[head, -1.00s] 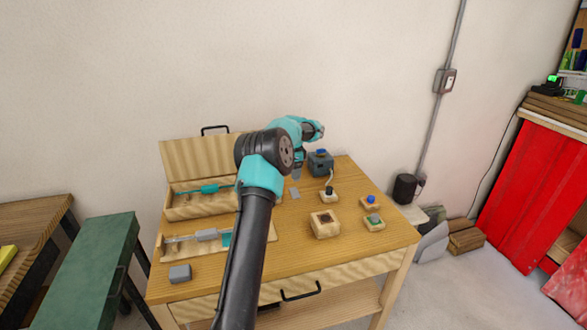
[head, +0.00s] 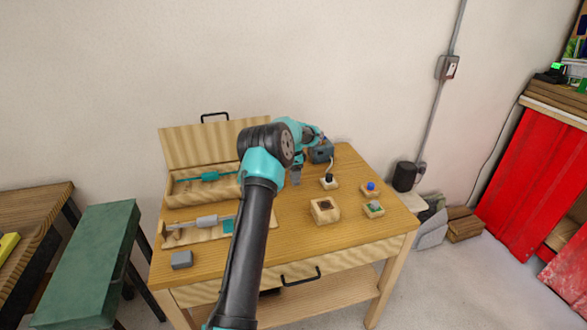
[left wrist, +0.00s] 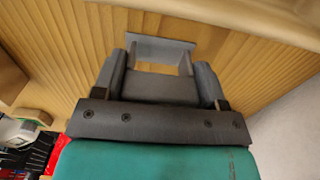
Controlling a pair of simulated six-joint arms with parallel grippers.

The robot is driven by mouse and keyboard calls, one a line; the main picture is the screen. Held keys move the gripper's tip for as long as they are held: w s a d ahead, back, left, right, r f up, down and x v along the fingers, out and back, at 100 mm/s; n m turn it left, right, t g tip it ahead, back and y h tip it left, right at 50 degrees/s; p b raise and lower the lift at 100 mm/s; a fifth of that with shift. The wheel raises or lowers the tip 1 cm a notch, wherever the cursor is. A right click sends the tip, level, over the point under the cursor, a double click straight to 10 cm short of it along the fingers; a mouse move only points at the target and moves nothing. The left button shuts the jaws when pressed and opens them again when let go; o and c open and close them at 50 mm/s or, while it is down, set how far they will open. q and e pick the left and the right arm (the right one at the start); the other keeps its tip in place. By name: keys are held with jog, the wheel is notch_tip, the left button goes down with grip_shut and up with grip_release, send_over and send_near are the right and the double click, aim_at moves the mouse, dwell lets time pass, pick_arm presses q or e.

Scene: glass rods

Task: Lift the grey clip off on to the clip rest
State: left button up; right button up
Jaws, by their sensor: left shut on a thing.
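My left gripper (head: 296,180) points down at the tabletop behind the middle of the table. In the left wrist view its two dark fingers (left wrist: 160,72) are shut on a small grey piece, which I take for the grey clip (left wrist: 160,48). The clip spans the fingertips, close over the wood. I cannot tell whether it touches the table. A flat grey plate seen earlier at this spot, perhaps the clip rest, is not distinct now. My right gripper is not in view.
An open wooden case (head: 185,187) with a teal tool stands at the back left. A wooden tray (head: 178,240) holds a light grey tool. A grey block (head: 181,260) sits front left.

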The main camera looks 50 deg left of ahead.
pick_arm(q)
jog(key=shift+f, duration=0.15)
jog(key=o, duration=1)
notch_tip(320, 180, up, 18)
jog(key=shift+f, duration=0.25)
dwell(0.5)
